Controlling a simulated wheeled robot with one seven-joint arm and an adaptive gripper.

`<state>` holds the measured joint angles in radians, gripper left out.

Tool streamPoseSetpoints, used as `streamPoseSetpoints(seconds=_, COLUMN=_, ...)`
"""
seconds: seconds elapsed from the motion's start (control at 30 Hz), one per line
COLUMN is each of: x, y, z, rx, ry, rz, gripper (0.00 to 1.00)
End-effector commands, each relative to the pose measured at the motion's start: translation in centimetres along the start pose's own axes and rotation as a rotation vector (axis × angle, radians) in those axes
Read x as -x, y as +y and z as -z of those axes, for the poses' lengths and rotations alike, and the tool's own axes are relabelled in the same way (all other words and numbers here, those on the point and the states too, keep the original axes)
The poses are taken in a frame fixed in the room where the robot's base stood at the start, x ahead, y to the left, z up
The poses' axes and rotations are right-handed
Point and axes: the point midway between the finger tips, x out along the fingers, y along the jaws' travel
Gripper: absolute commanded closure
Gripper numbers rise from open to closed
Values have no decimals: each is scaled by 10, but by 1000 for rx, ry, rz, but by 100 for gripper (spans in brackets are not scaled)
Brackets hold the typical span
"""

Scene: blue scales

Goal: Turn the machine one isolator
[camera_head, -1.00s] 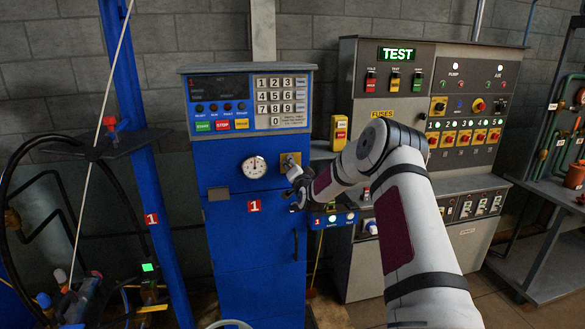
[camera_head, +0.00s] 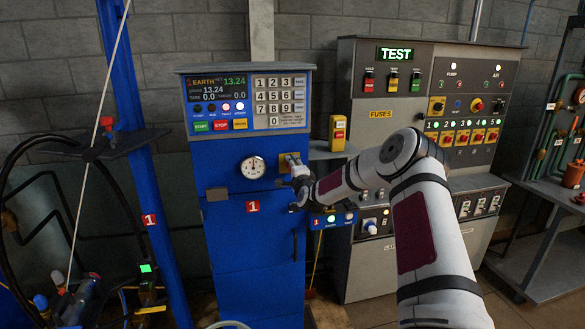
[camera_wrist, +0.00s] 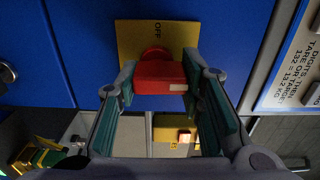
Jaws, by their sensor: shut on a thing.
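The blue machine one cabinet (camera_head: 255,270) stands left of centre in the head view, marked with a red "1" label. Its isolator has a yellow plate (camera_head: 284,160) right of the round dial. In the wrist view the plate (camera_wrist: 190,32) reads "OFF" upside down, and the red handle (camera_wrist: 158,72) sits between my fingers. My gripper (camera_head: 292,182) is at the isolator and shut on that handle; it also shows in the wrist view (camera_wrist: 157,90). The cabinet's display (camera_head: 218,88) is lit, with "EARTH" and 13.24. My wrist hides the handle in the head view.
A yellow switch box (camera_head: 338,132) stands close to the right. The grey test cabinet (camera_head: 400,60) is behind my arm. A blue post (camera_head: 130,130) and black hoses are left.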

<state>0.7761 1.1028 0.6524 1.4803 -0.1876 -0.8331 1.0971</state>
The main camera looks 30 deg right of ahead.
Motion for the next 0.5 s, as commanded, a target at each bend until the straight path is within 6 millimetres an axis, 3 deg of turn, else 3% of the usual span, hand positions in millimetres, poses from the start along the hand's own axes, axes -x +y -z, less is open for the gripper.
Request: streamPoseSetpoints(seconds=0.5, x=0, y=0, z=2, rx=-39, ry=3, rz=0, gripper=93)
